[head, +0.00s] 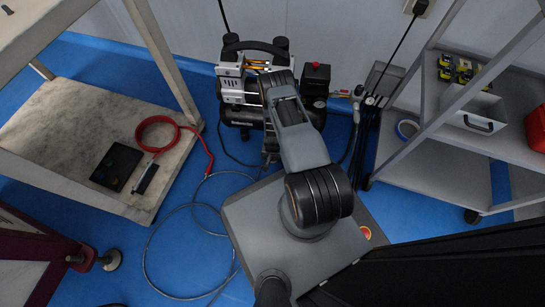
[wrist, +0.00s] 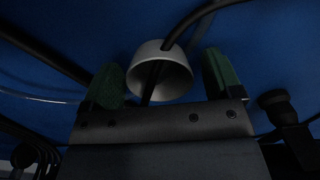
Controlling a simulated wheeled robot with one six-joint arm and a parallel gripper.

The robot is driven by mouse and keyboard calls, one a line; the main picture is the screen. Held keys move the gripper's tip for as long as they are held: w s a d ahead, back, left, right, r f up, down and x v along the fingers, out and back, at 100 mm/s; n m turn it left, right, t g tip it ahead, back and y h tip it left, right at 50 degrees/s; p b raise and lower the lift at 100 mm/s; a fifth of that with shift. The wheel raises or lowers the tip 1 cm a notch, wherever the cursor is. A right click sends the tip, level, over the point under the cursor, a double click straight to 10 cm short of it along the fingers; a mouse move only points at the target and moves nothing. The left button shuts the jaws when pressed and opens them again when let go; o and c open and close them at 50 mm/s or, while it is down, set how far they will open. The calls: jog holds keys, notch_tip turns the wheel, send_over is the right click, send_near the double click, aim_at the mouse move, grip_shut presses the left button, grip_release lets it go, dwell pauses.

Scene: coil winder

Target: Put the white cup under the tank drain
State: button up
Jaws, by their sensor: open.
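The white cup (wrist: 143,66) shows in the wrist view above the blue floor, its round opening towards the camera. My gripper (wrist: 161,65) is open, with one green finger on each side of the cup. Gaps show between the fingers and the cup. A dark cable or tube (wrist: 151,83) crosses the cup's opening; I cannot tell whether it goes inside. In the head view the compressor (head: 240,92) with its dark tank stands by the wall behind my arm. My arm hides the cup, most of my gripper and the drain there.
A red hose (head: 185,128) and a black tablet (head: 117,165) lie on the left bench's lower shelf. A thin grey hose (head: 147,262) loops over the floor. A grey shelf rack (head: 420,165) stands right.

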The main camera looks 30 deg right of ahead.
jog(key=w+a+r+n+p, duration=0.1)
jog(key=w+r+p, duration=0.15)
jog(key=r, duration=1.15)
jog(key=w+a+r+n+t+p, duration=0.1)
jog(key=w+r+p, duration=0.15)
jog(key=r, duration=1.05)
jog(key=w+a+r+n+p, duration=0.15)
jog(key=r+p, duration=0.25)
jog(key=r, duration=1)
jog(key=s+a+r+n+t, duration=0.1)
jog(key=s+r, duration=0.1)
jog(key=r, duration=0.5)
jog(key=s+a+r, duration=0.2)
jog(key=r, duration=0.5)
jog(key=s+a+r+n, duration=0.1)
jog(key=s+r+n, duration=0.1)
jog(key=s+r, duration=0.7)
jog(key=s, duration=0.3)
jog(key=shift+s+a+t, duration=0.2)
jog(key=shift+a+t, duration=0.1)
jog(key=shift+a, duration=0.1)
jog(key=shift+r+n, duration=0.15)
jog(key=shift+n, duration=0.1)
